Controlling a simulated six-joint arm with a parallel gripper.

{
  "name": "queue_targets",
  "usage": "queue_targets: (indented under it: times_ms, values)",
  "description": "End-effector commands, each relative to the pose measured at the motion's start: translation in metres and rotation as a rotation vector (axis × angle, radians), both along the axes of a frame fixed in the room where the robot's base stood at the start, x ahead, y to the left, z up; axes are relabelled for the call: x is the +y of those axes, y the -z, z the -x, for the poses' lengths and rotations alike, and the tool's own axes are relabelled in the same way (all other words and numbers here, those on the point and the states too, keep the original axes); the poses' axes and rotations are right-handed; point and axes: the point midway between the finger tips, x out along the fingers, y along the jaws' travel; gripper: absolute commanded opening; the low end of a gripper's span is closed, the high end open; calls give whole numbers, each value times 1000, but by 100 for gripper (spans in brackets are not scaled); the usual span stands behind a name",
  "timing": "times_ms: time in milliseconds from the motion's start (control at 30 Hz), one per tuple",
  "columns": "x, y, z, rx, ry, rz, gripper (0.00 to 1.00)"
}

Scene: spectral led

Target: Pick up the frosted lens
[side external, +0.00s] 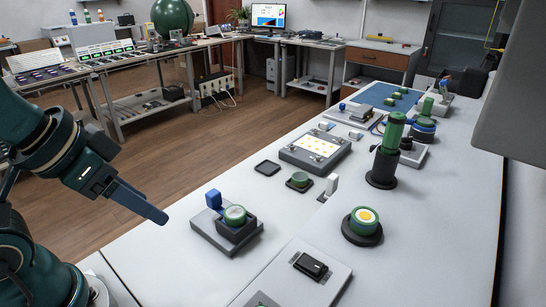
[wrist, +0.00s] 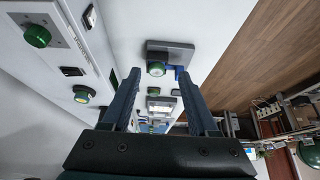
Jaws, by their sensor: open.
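A round lens with a pale, cloudy face and a green rim (side external: 235,213), which looks like the frosted lens, sits in a black square holder on a grey base (side external: 212,233). A blue block (side external: 213,199) stands beside it on the same base. In the wrist view the green-rimmed lens (wrist: 156,69) shows between my fingertips, with the grey base (wrist: 170,48) behind it. My gripper (side external: 150,207) is open and empty, to the left of the holder and apart from it. Its two fingers also show in the wrist view (wrist: 159,76).
A green-rimmed disc with a yellow centre (side external: 366,218) stands on a black round base to the right. A smaller green piece (side external: 299,180) lies on a dark pad behind. A tall green cylinder (side external: 392,132) stands farther back. A black switch (side external: 311,265) is at the front.

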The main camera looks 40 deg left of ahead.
Motion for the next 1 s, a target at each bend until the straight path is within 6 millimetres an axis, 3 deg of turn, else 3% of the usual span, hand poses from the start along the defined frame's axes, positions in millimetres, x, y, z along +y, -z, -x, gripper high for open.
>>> queue_targets:
  times_ms: [333, 367, 400, 433, 800, 1000]
  values:
    - [0, 0, 0, 0, 0, 0, 60]
    - [0, 0, 0, 0, 0, 0, 68]
    - [0, 0, 0, 0, 0, 0, 83]
    - [0, 0, 0, 0, 0, 0, 89]
    - [1, 1, 2, 8, 25, -18, 89]
    - [33, 1, 4, 95, 213, -280, 89]
